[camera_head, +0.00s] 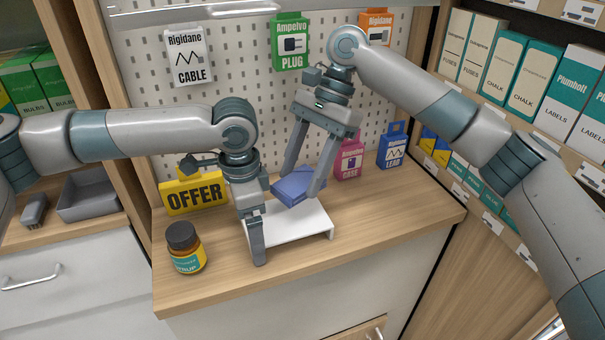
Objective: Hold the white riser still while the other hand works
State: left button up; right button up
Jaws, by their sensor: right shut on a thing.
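The white riser (300,224) stands on the wooden counter, a low platform with its right leg showing. My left gripper (257,245) points down at the riser's left end, its finger covering part of that edge. I cannot tell whether its jaws grip the riser. My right gripper (302,183) is shut on a blue box (294,190), with a finger on either side of it. The box is over the back part of the riser, slightly tilted. I cannot tell whether it touches the riser's top.
A syrup jar (185,248) stands at the counter's front left. A yellow OFFER sign (194,193) is behind it. A pink case pack (349,160) and a blue lead pack (392,147) are at the back right. The counter (390,222) right of the riser is clear.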

jog(key=shift+r, duration=1.2)
pick_arm(q)
jog(key=o, duration=0.7)
jog(key=shift+r, duration=0.1)
notch_tip(320, 180, up, 12)
dwell(0.3)
